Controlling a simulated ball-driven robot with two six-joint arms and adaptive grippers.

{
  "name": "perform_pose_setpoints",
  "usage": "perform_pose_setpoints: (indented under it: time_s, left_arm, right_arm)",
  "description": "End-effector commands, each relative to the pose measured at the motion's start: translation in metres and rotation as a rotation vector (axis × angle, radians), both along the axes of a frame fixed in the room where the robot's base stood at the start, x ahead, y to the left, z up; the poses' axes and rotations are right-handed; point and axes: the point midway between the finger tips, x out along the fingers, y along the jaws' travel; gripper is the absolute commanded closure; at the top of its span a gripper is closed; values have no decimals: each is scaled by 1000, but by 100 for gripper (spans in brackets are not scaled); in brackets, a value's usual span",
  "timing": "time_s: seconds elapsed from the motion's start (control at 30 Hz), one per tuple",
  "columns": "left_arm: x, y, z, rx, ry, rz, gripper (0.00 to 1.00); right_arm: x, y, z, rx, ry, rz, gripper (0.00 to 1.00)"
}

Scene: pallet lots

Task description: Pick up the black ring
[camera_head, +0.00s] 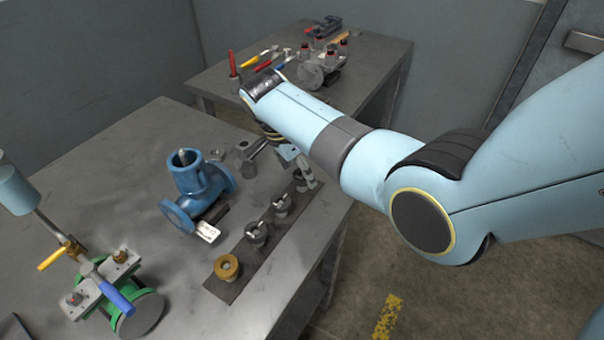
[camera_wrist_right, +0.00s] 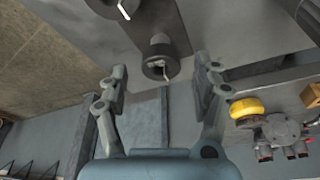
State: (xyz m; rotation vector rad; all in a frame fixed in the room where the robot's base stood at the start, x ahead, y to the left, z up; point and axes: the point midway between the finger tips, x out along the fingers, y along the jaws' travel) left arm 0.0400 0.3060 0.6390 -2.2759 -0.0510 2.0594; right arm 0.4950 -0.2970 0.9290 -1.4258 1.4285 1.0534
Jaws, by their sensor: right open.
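Several dark round fittings stand in a row on a dark strip (camera_head: 238,280) along the right side of the near table. Two show clearly, a nearer dark ring-like piece (camera_head: 256,233) and one behind it (camera_head: 282,206), both with pale bits on top. I cannot tell which is the black ring. My right gripper (camera_head: 304,176) is low over the far end of the strip, its tips partly hidden. In the wrist view its fingers are apart, with a dark hollow fitting (camera_wrist_right: 158,66) in line with the gap and nothing gripped.
A brass ring (camera_head: 227,267) stands at the strip's near end. A blue flanged valve body (camera_head: 188,180) stands left of the strip. A green clamped fixture (camera_head: 110,295) is at front left. A second table (camera_head: 215,75) behind holds tools and parts.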

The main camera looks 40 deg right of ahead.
Motion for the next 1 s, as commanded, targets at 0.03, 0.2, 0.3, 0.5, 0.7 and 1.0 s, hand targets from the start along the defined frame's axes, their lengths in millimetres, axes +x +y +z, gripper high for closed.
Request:
perform_pose_setpoints:
  time_s: [0.03,0.2,0.3,0.5,0.7,1.0]
  left_arm:
    - [0,0,-1,0,0,0,60]
    - [-1,0,-1,0,1,0,60]
    - [-1,0,-1,0,1,0,60]
    - [-1,0,-1,0,1,0,60]
    - [-1,0,-1,0,1,0,60]
    - [-1,0,-1,0,1,0,60]
  right_arm:
    - [1,-3,-6,-1,0,-1,34]
    - [1,-5,-14,0,-3,0,34]
    - [1,-5,-14,0,-3,0,34]
    - [1,-5,-13,0,-2,0,54]
    - [1,-5,-13,0,-2,0,80]
    - [1,-5,-13,0,-2,0,91]
